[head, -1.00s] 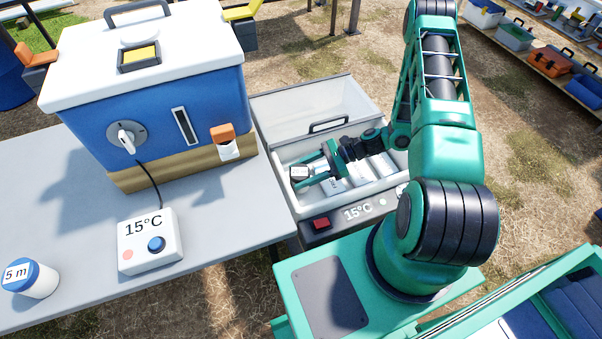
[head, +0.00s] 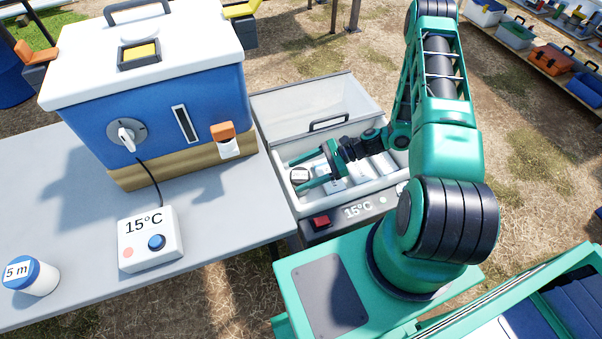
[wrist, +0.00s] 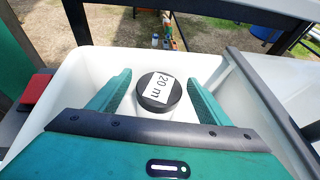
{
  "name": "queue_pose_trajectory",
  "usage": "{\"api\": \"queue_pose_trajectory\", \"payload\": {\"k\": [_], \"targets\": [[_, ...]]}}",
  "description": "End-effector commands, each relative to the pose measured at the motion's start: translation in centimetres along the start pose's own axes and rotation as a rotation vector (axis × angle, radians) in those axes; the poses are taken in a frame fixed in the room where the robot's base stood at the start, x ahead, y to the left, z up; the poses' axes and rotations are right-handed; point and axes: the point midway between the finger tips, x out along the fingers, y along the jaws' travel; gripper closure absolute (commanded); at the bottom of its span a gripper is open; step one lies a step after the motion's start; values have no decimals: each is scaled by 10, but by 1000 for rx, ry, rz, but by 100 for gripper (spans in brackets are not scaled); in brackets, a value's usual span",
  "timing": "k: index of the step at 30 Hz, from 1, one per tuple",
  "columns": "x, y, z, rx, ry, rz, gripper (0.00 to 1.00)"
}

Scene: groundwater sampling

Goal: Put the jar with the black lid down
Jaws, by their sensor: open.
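The jar with the black lid (wrist: 159,90) stands upright inside the white open box (head: 364,203), at its left end. Its lid carries a label reading 20 m. In the wrist view my gripper (wrist: 157,88) has one finger on each side of the jar, with a visible gap on both sides. The jar's lower body is mostly hidden by my gripper.
A blue and white cooler (head: 165,90) stands on the grey table (head: 75,205), with a white 15°C control box (head: 150,238) before it. A white jar with a blue lid (head: 36,277), labelled 5 m, stands near the table's left edge. The box walls surround my gripper closely.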

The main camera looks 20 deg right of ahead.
Motion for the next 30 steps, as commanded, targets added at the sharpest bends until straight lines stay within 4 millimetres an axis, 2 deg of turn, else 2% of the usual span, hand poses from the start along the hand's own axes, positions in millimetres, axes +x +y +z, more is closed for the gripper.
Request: {"api": "queue_pose_trajectory", "payload": {"k": [3, 18, 24, 30], "targets": [[-4, 0, 11, -1, 1, 0, 29], [-102, -1, 9, -2, 1, -3, 29], [-120, 0, 9, 0, 0, -1, 29], [-124, 0, 9, -2, 2, 2, 29]]}}
